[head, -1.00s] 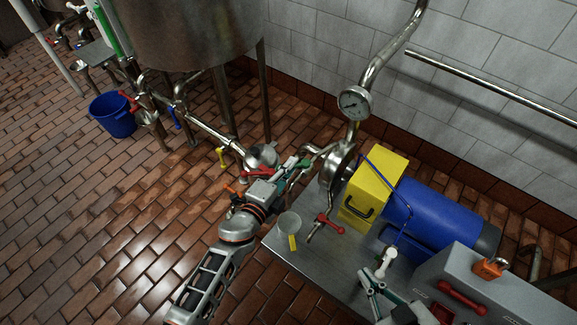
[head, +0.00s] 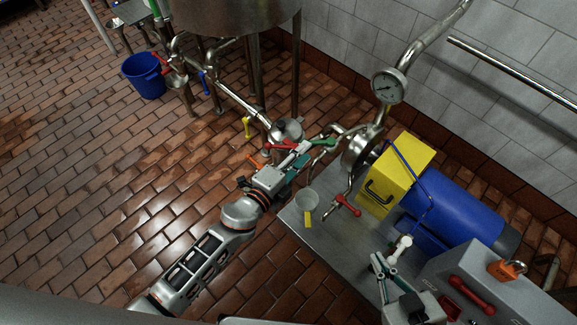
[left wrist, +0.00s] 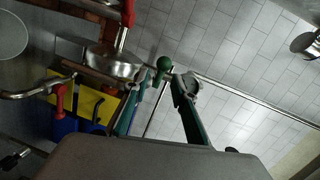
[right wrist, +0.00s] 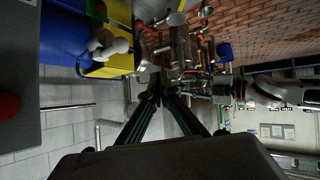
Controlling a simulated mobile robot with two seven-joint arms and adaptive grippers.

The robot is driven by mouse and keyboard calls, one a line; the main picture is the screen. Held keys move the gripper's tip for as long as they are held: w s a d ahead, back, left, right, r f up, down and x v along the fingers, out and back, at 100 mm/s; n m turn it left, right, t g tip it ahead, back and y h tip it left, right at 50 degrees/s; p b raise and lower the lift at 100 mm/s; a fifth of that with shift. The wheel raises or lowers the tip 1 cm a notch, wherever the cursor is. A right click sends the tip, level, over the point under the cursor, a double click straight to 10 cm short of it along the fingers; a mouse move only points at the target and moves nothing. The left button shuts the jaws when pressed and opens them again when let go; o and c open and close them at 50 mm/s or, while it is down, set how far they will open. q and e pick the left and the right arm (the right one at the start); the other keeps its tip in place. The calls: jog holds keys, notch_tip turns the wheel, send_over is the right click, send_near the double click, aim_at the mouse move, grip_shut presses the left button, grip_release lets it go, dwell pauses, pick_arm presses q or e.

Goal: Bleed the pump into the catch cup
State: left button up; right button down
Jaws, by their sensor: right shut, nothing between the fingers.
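The catch cup (head: 306,200), pale with a yellow tab, stands on the steel skid's left end. Beside it, right, is the red-handled small valve (head: 347,205), below the pump head (head: 358,152). Its red handle also shows in the left wrist view (left wrist: 60,100). My left gripper (head: 302,155) is open and empty, behind the cup and close to a green-handled valve (head: 323,142). The green knob (left wrist: 164,63) appears beyond the spread fingers in the left wrist view; contact is not clear. My right gripper (head: 381,263) is shut and empty, close to a white knob (head: 402,243).
A yellow guard (head: 398,172) and blue motor (head: 455,210) fill the skid's back. A grey box (head: 475,280) with a red handle and orange padlock stands right. Pipes and a tank (head: 235,15) stand behind my left arm. A blue bucket (head: 144,76) is on the floor.

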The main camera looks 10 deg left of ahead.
pick_arm(q)
jog(key=f+v, duration=0.1)
jog(key=v, duration=0.5)
jog(key=shift+s+a+r, duration=0.25)
jog(key=shift+s+r, duration=0.05)
jog(key=shift+r, duration=0.2)
